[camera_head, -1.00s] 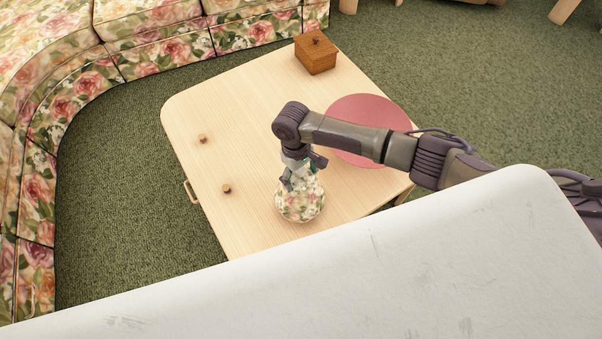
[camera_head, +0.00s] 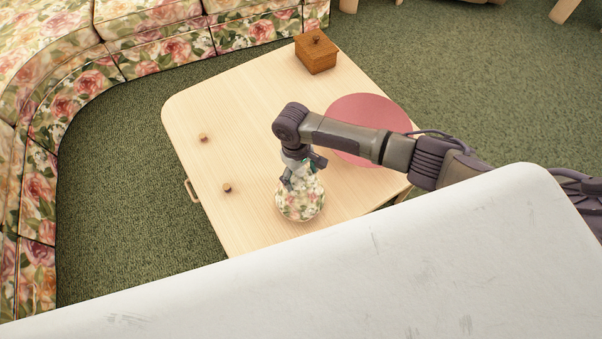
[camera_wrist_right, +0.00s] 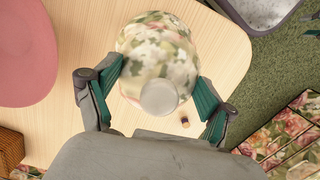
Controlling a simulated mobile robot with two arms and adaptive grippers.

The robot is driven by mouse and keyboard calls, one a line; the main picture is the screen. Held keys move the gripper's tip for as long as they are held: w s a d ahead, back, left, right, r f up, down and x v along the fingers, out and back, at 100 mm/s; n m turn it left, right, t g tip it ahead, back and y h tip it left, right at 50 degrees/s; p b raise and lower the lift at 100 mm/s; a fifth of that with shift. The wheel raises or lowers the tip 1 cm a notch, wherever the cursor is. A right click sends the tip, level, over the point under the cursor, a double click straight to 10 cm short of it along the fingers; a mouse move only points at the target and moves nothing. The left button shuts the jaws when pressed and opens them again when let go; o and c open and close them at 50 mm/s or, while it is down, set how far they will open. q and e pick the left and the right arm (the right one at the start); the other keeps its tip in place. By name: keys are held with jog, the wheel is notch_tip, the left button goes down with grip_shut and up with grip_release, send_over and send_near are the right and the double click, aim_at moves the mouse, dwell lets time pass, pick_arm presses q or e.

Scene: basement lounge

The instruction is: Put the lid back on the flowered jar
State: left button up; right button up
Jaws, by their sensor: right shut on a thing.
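The flowered jar (camera_head: 300,204) stands on the pale wooden table near its front edge. My right gripper (camera_head: 301,180) points down at the jar's top. In the right wrist view the teal fingers of the right gripper (camera_wrist_right: 160,78) stand on either side of a flowered round top with a pale grey knob (camera_wrist_right: 158,97), and the gripper is shut on this lid. Lid and jar (camera_wrist_right: 152,40) share one pattern, so I cannot tell whether the lid is fully seated. My left gripper is not in view.
A wooden box (camera_head: 316,58) with a knob stands at the table's far corner. A round pink mat (camera_head: 368,105) lies behind my right arm. Two small brown pieces (camera_head: 203,138) (camera_head: 227,188) lie on the table's left part. A flowered sofa (camera_head: 85,80) curves around the left.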

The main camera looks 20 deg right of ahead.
jog(key=shift+p, duration=0.35)
dwell(0.6)
jog(key=o, duration=1.2)
jog(key=shift+r+p, duration=3.5)
jog(key=shift+p, duration=0.5)
grip_shut()
